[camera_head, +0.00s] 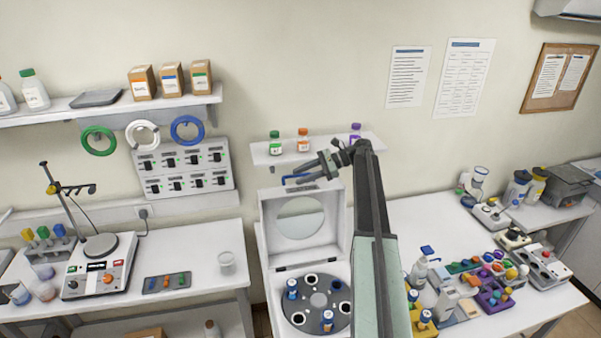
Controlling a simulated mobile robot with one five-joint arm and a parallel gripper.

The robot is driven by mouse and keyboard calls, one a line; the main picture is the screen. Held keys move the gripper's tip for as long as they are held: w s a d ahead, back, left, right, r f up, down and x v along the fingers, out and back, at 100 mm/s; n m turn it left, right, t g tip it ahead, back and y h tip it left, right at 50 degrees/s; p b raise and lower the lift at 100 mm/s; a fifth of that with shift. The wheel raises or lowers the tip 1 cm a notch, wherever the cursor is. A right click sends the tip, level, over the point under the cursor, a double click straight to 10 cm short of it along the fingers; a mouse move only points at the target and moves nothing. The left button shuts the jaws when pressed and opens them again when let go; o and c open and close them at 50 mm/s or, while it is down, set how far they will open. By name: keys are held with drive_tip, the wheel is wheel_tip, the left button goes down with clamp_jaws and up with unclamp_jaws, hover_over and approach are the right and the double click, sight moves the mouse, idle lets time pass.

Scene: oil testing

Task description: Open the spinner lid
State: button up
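The white spinner (268,303) stands between the two benches. Its lid (333,198), with a round window, stands upright at the back, so the spinner is open. Inside is a grey rotor (318,299) with a ring of holes, some holding blue-capped vials (327,319). My gripper (306,172) is at the lid's top edge, reaching in from the right and pointing left. A blue bar, perhaps the lid's handle (289,178), shows right by the fingertips. I cannot tell whether the fingers touch it or how far they are apart.
A small wall shelf (262,152) with green-, orange- and purple-capped bottles is close behind my gripper. The left bench (200,255) holds a stirrer (97,277) and a beaker. The right bench (420,212) is crowded with coloured racks and instruments. My arm hides the spinner's right side.

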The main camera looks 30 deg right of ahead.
drive_tip(key=s+a+r+p, duration=0.1)
drive_tip(key=s+a, duration=0.3)
drive_tip(key=s, duration=0.9)
drive_tip(key=shift+a, duration=0.15)
